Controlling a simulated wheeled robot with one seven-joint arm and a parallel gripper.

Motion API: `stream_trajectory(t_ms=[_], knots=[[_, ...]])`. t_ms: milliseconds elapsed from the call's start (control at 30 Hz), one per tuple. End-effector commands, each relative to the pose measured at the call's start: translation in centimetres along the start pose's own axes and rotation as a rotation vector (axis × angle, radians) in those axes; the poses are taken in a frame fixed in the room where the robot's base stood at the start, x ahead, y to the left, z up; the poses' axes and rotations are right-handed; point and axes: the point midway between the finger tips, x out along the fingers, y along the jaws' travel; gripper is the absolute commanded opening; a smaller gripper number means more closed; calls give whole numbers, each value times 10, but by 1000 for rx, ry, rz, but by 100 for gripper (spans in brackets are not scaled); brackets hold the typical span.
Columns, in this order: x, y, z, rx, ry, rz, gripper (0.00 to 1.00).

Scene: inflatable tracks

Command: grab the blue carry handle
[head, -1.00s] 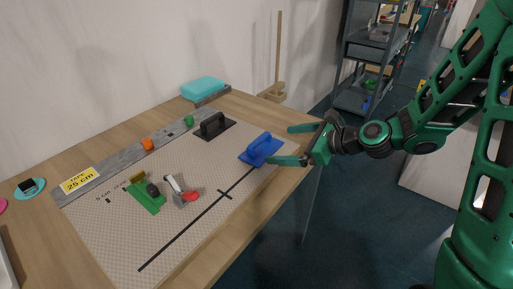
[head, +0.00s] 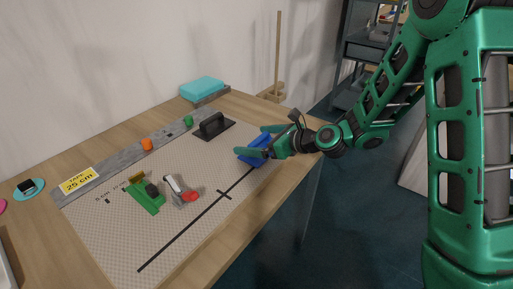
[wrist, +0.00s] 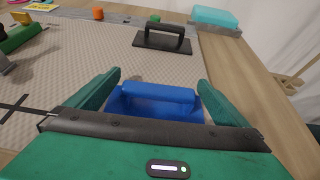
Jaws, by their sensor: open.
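The blue carry handle (head: 257,142) sits on the right end of the beige mat, partly hidden behind my gripper in the head view. In the wrist view the blue handle (wrist: 157,93) lies between my two green fingers, its grip bar running crosswise. My gripper (head: 257,139) is open around the handle, one finger on each side. In the wrist view my gripper (wrist: 150,88) shows a gap between each finger and the bar's ends. The handle's near base is hidden by my gripper's body.
A black handle (head: 213,126) stands on the mat (head: 195,226) beyond the blue one. A teal block (head: 202,87) is at the back. A green tool (head: 146,196), a red-tipped clamp (head: 180,190), an orange piece (head: 147,144) and a green piece (head: 189,121) are to the left.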

Motion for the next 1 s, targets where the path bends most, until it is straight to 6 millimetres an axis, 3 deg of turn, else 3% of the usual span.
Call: stream_trajectory(t_ms=[133, 400, 467, 600, 1000], knots=[[15, 0, 0, -1, 1, 0, 100], [18, 0, 0, -1, 1, -1, 100], [18, 0, 0, -1, 1, -1, 88], [18, 0, -1, -1, 1, -1, 55], [16, 0, 2, -2, 0, 0, 54]])
